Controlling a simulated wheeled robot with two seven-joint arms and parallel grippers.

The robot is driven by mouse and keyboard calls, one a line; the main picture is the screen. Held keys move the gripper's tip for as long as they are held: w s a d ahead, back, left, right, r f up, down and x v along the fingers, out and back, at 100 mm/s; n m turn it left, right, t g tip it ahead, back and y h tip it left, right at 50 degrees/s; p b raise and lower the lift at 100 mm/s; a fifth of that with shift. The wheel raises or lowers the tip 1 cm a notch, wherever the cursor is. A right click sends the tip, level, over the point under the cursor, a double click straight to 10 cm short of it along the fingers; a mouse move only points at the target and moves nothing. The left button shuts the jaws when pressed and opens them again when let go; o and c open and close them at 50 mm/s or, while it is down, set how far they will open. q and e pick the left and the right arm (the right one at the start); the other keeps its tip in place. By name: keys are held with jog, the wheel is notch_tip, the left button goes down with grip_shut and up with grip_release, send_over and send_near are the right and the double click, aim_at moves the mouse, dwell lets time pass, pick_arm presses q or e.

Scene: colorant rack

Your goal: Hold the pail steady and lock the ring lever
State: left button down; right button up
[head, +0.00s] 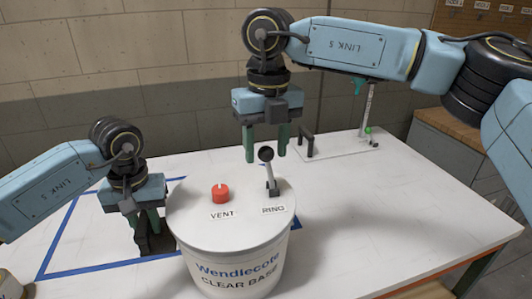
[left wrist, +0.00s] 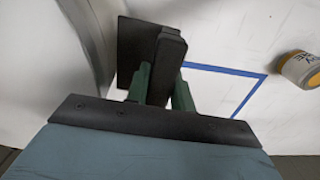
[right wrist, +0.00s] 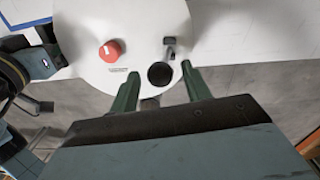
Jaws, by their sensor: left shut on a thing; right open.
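The white pail (head: 232,270), lettered Wendlecote CLEAR BASE, stands on the table. Its lid carries a red VENT knob (head: 220,193) and the RING lever (head: 271,172), which stands up, slightly tilted, with a black ball on top. My left gripper (head: 150,222) is shut on a black handle at the pail's left side; the handle (left wrist: 157,62) shows between its fingers in the left wrist view. My right gripper (head: 265,158) is open and empty, pointing down near the lever's ball. In the right wrist view the ball (right wrist: 160,74) lies between the fingertips, seemingly beyond them.
Blue tape (head: 70,235) outlines an area on the white table (head: 400,210) around the pail's left. A white board with a black handle and a green-handled stand (head: 367,110) sits behind right. A small can (left wrist: 300,70) is at the left. The right tabletop is clear.

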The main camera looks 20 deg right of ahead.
jog(key=shift+f, duration=0.95)
grip_shut()
